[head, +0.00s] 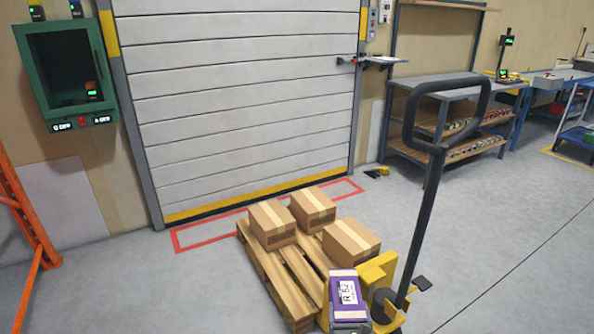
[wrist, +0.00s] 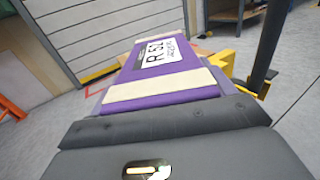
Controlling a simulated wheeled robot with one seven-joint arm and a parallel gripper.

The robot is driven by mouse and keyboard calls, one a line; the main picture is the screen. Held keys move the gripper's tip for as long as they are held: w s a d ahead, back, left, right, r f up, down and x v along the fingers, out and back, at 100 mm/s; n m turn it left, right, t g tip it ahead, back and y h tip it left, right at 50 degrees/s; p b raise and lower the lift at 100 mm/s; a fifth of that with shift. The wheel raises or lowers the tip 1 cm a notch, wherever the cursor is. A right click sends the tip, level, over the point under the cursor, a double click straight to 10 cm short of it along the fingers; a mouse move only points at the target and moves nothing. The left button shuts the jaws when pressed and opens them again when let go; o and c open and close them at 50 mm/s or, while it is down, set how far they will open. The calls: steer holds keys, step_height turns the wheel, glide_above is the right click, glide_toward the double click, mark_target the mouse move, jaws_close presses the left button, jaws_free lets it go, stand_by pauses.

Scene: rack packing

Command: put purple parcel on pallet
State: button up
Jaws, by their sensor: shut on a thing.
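The purple parcel (head: 347,291) has pale tape bands and a white label reading "R 52". It shows at the bottom of the head view, in front of the near end of the pallet and the yellow pallet jack. My gripper (head: 350,325) is shut on it. In the wrist view the parcel (wrist: 165,75) stretches away from the dark gripper (wrist: 175,125). The wooden pallet (head: 268,275) lies on the floor with several slats visible. Its near right part is hidden behind the parcel and the jack. I cannot tell how high the parcel is above it.
Three cardboard boxes (head: 272,224) stand on the pallet's far and right parts; its left and near slats are bare. The yellow pallet jack (head: 378,275) with a tall black handle (head: 425,200) stands at the right. An orange rack post (head: 30,225) is at left.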

steer(key=s+r+p, duration=0.3)
steer(key=r+p, duration=2.6)
steer(key=r, duration=0.3)
steer(key=shift+s+r, duration=0.15)
steer(key=shift+s, duration=0.05)
steer(key=s+f, duration=0.4)
steer(key=f, duration=0.1)
steer(key=shift+s+f, duration=0.2)
steer(key=shift+f, duration=0.05)
steer(key=shift+d, duration=0.1)
